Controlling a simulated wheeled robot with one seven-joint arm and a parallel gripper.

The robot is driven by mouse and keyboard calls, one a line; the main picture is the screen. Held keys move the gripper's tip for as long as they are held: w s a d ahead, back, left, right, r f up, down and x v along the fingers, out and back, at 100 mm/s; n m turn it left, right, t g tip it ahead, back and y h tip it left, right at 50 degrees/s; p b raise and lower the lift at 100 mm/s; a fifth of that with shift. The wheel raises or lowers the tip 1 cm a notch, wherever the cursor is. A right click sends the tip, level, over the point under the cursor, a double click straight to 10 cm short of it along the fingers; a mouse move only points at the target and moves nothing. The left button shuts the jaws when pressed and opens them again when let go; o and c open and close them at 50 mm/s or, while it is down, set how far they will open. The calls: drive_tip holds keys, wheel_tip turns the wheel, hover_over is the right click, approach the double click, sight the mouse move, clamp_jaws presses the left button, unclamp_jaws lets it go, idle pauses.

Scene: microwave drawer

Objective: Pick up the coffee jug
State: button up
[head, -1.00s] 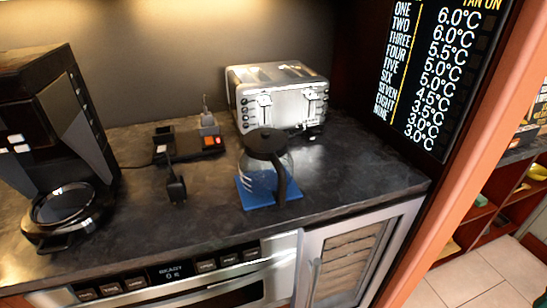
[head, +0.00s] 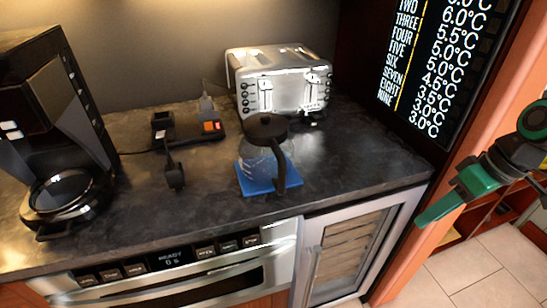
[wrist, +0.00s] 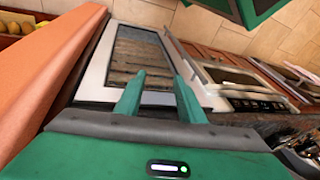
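The coffee jug (head: 262,146) is a clear glass jug with a black lid and a black handle facing the front right. It stands upright on a blue mat (head: 289,181) on the dark countertop. My gripper (head: 427,222), with green fingers, is at the right in the head view, well apart from the jug and in front of the orange wall edge. In the wrist view my gripper (wrist: 160,92) has its two green fingers apart with nothing between them. The jug does not show clearly in the wrist view.
A silver toaster (head: 283,84) stands behind the jug. A black coffee maker (head: 60,110) is at the left. A black power strip with plugs (head: 190,134) lies left of the jug. An orange wall edge (head: 478,125) and a glass-door cabinet (head: 345,250) are near my gripper.

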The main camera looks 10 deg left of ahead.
sight(270, 157)
drive_tip(key=a+r+n+g+y, duration=0.1)
drive_tip(key=a+n+y, duration=0.2)
drive_tip(key=a, duration=0.7)
drive_tip(key=s+a+r+n+g+y, duration=0.1)
drive_tip(key=a+r+n+g+y, duration=0.1)
drive_tip(key=a+n, duration=0.4)
drive_tip(key=s+a+r+n+g+y, duration=0.1)
drive_tip(key=a+n, duration=0.4)
drive_tip(key=a, duration=0.9)
drive_tip(key=shift+s+a+r+n+g+y, duration=0.1)
drive_tip(key=shift+a+r+n+g+y, duration=0.2)
drive_tip(key=shift+y, duration=0.4)
drive_tip(key=shift+a+r+g+y, duration=0.1)
drive_tip(key=shift+r+g+y, duration=0.3)
drive_tip(key=shift+y, duration=0.3)
drive_tip(key=shift+f+x, duration=0.2)
drive_tip(key=shift+x, duration=1.4)
drive_tip(key=shift+f+x, duration=0.15)
drive_tip(key=shift+x, duration=1.45)
drive_tip(key=shift+d, duration=0.15)
clamp_jaws()
